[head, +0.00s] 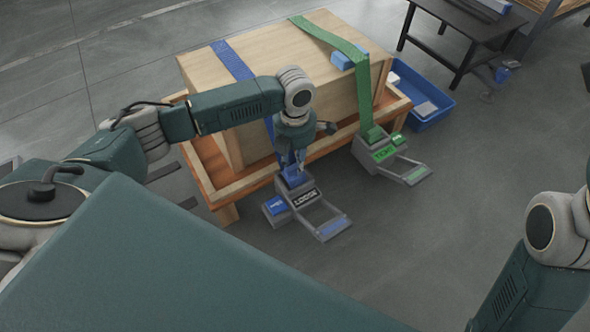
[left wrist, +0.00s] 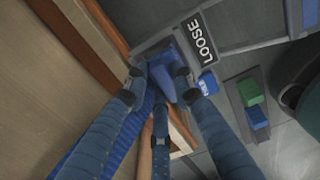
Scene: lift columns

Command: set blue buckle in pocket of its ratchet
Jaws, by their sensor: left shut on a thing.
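My left gripper (head: 291,160) is shut on the blue buckle (head: 295,178), at the front side of the wooden crate. In the left wrist view the gripper's fingers (left wrist: 158,92) close around the buckle (left wrist: 163,76), with the blue strap (left wrist: 113,128) running back from it. The buckle is at the crate-side end of the grey ratchet (head: 307,209), which carries a LOOSE label (left wrist: 203,40). The fingers partly hide the pocket, so I cannot tell whether the buckle is seated. My right arm shows at the right edge; its gripper is out of view.
The wooden crate (head: 290,75) stands on an orange-brown pallet (head: 228,188). A green strap (head: 364,95) runs to a second ratchet (head: 384,156). A blue bin (head: 432,118) and a dark table (head: 465,22) stand behind. Floor at front right is clear.

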